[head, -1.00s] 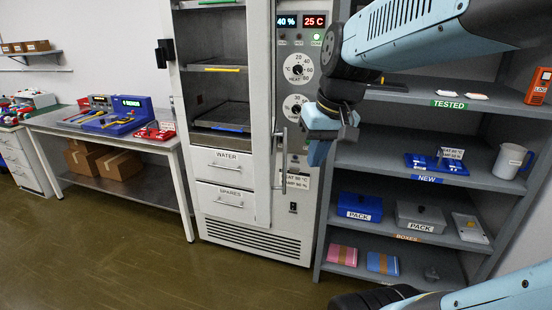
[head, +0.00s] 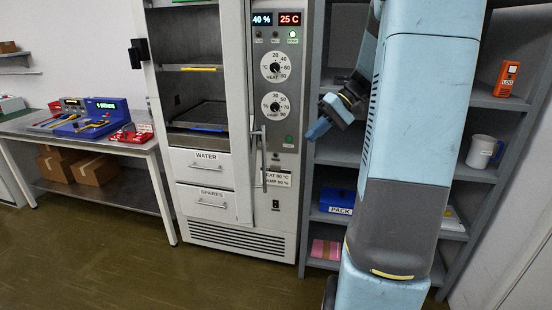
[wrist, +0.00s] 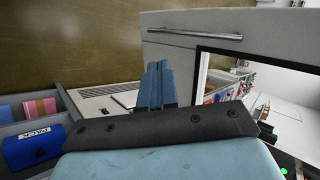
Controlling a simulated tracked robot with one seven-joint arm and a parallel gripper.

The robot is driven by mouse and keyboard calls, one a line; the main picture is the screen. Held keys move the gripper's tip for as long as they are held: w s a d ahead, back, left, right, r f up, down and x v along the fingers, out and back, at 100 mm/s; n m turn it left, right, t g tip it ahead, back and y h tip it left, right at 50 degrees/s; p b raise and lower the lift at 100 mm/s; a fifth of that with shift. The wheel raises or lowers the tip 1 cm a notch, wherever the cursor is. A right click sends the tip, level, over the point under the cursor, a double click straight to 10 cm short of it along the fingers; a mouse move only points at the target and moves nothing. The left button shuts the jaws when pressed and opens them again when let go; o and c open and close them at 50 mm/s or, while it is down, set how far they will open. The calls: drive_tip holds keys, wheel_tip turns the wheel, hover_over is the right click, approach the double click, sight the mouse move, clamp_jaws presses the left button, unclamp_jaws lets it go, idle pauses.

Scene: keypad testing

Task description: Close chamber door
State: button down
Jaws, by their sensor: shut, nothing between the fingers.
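The tall grey test chamber stands in the middle of the head view, its upper compartment (head: 190,48) exposed. Its door (head: 240,120) is open, swung out and seen nearly edge-on beside the control panel, with a vertical bar handle (head: 263,160). In the wrist view the door (wrist: 170,50) spans the upper right, with its handle (wrist: 195,35) and dark-framed window. My gripper (head: 318,129) is shut and empty, right of the door and panel, in front of the shelves. Its blue fingers (wrist: 160,82) point toward the door side and appear apart from it.
The control panel (head: 278,105) has two dials. A black catch (head: 140,51) is on the chamber's left edge. A table (head: 85,143) with devices stands left; a shelf unit (head: 335,145) with a blue box (head: 337,200) stands right. Floor in front is clear.

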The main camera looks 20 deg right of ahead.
drive_tip(key=a+r+x, duration=0.1)
drive_tip(key=x, duration=1.1)
drive_tip(key=shift+w+a+r, duration=0.2)
drive_tip(key=shift+w+a, duration=0.2)
drive_tip(key=shift+a, duration=0.15)
